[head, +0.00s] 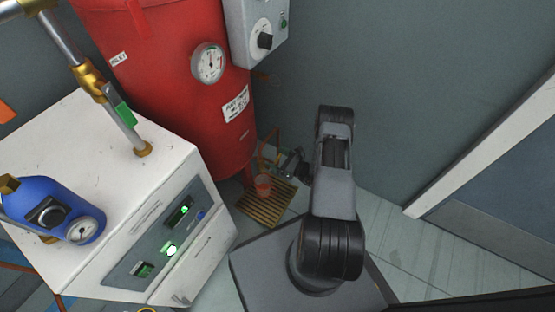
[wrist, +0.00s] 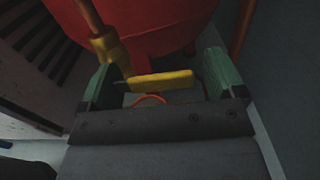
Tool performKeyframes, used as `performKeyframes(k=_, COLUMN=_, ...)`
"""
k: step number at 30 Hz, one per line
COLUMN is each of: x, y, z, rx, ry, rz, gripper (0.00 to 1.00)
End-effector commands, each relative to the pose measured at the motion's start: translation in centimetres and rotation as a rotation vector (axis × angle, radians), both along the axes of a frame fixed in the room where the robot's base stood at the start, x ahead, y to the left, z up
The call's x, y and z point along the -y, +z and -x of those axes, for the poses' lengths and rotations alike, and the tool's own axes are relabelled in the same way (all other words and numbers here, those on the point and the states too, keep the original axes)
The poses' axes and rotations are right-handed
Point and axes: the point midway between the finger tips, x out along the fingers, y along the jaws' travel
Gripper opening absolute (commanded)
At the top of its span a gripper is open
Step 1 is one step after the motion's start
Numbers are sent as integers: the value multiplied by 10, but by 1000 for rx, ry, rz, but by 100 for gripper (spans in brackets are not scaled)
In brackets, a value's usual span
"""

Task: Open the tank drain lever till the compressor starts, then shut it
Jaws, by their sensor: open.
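The red tank (head: 165,85) stands upright in the head view, and its underside (wrist: 140,25) fills the top of the wrist view. A brass drain valve (wrist: 111,50) sits on a copper pipe below the tank. Its yellow lever (wrist: 162,81) points right, roughly level in the picture. My gripper (wrist: 163,84) is open, with one green-padded finger on each side of the lever. I cannot tell whether either finger touches it. In the head view my gripper (head: 291,165) is low beside the tank, small and dark. The tank gauge (head: 209,63) is too small to read.
A white cabinet (head: 150,175) with a lit green lamp (head: 171,250) stands at the left. A blue filter body (head: 55,207) is on top. A grey control box (head: 258,30) is above. The floor at right is clear.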

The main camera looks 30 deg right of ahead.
Motion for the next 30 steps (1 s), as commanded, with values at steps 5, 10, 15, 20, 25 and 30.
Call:
performKeyframes(k=5, x=0, y=0, z=0, rx=0, ry=0, rz=0, gripper=86)
performKeyframes(k=10, x=0, y=0, z=0, rx=0, ry=0, rz=0, gripper=70)
performKeyframes(k=15, x=0, y=0, z=0, rx=0, ry=0, rz=0, gripper=54)
performKeyframes(k=20, x=0, y=0, z=0, rx=-1, ry=0, rz=-1, gripper=38)
performKeyframes(k=25, x=0, y=0, z=0, rx=-1, ry=0, rz=-1, gripper=22)
performKeyframes(k=30, x=2, y=0, z=1, rx=3, ry=-4, rz=4, gripper=20)
